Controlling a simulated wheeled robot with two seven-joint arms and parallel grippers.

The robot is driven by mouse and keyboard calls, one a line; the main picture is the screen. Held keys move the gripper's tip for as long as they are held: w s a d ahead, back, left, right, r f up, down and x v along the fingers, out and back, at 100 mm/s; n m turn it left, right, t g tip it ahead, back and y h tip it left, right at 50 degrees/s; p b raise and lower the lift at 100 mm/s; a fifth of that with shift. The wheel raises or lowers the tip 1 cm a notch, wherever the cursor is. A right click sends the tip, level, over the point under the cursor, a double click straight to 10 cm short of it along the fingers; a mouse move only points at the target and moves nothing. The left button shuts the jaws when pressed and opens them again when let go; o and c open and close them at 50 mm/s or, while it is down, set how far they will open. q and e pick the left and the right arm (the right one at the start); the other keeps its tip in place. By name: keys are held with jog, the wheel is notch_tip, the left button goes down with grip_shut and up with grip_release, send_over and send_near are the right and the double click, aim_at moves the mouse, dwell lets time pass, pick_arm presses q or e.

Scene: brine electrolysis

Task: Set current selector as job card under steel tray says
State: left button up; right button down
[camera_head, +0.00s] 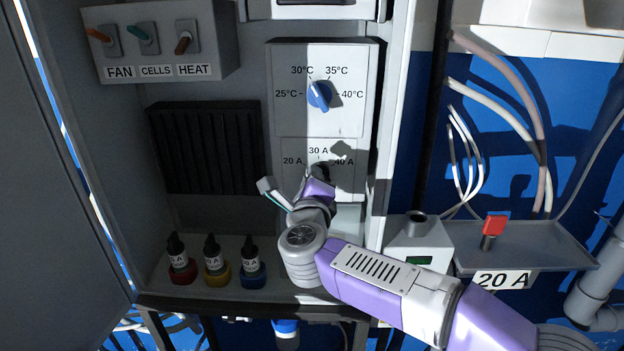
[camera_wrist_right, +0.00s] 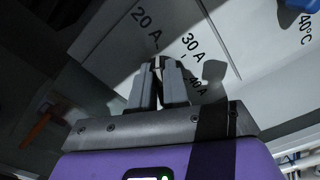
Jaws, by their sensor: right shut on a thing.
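The current selector panel (camera_head: 290,180) is the lower panel in the cabinet, marked 20 A, 30 A and 40 A. Its dark knob (camera_head: 321,168) is mostly hidden by my right gripper (camera_head: 318,183). In the right wrist view the gripper (camera_wrist_right: 158,78) is shut on the knob, below the 20 A and 30 A marks (camera_wrist_right: 192,42). Which mark the knob points to cannot be told. The job card (camera_head: 502,279) reads 20 A and shows below the front edge of the grey steel tray (camera_head: 545,250). My left gripper is not in view.
Above the selector is a blue temperature knob (camera_head: 319,95). A switch box (camera_head: 160,45) is at upper left. Several small bottles (camera_head: 213,262) stand on the cabinet floor. A red-handled part (camera_head: 493,230) stands on the tray. The cabinet door (camera_head: 55,200) stands at the left.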

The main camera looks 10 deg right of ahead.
jog(key=c, duration=1.1)
grip_release()
jog(key=b+v, duration=0.1)
jog(key=v, duration=0.6)
jog(key=shift+s+a, duration=0.1)
jog(key=shift+s, duration=0.25)
